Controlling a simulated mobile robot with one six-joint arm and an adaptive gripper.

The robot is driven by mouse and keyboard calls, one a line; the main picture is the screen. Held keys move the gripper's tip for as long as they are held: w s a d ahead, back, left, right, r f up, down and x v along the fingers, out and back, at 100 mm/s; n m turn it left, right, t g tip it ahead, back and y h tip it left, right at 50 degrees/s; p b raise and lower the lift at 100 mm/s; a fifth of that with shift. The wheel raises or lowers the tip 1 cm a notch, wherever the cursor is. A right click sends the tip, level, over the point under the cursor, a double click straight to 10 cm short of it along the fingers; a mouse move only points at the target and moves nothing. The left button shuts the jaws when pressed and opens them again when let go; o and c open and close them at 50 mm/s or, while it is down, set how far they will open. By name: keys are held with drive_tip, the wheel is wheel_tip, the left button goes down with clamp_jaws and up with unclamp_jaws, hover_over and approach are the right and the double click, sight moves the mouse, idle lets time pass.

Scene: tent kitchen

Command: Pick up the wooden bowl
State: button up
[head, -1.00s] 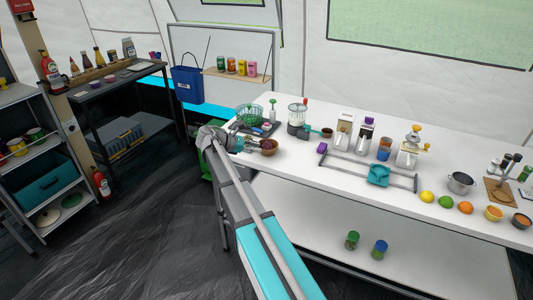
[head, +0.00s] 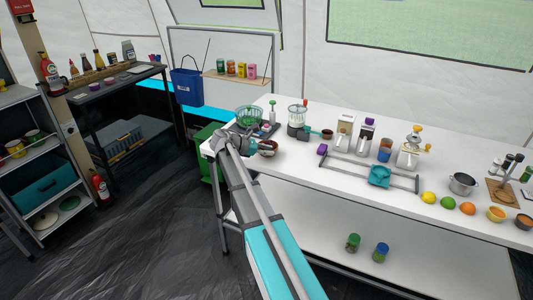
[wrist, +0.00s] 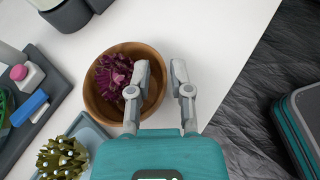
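The wooden bowl (wrist: 99,103) is round and brown and stands on the white table, with a purple leafy item (wrist: 113,75) in it. In the head view, the bowl (head: 270,153) is near the table's left end and partly covered by my gripper (head: 264,147). In the wrist view, my gripper (wrist: 160,67) is open at the bowl's right side. Its left finger is over the inside of the bowl and its right finger is outside the rim. I cannot tell whether either finger touches the bowl.
A blender (head: 297,120) stands behind. The table edge lies close on the right in the wrist view.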

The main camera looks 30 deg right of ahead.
drive_tip(key=shift+s+d+f, duration=0.1)
drive_tip(key=shift+d+f, duration=0.2)
drive_tip(key=shift+d, duration=0.3)
drive_tip(key=shift+c, duration=0.3)
clamp_jaws()
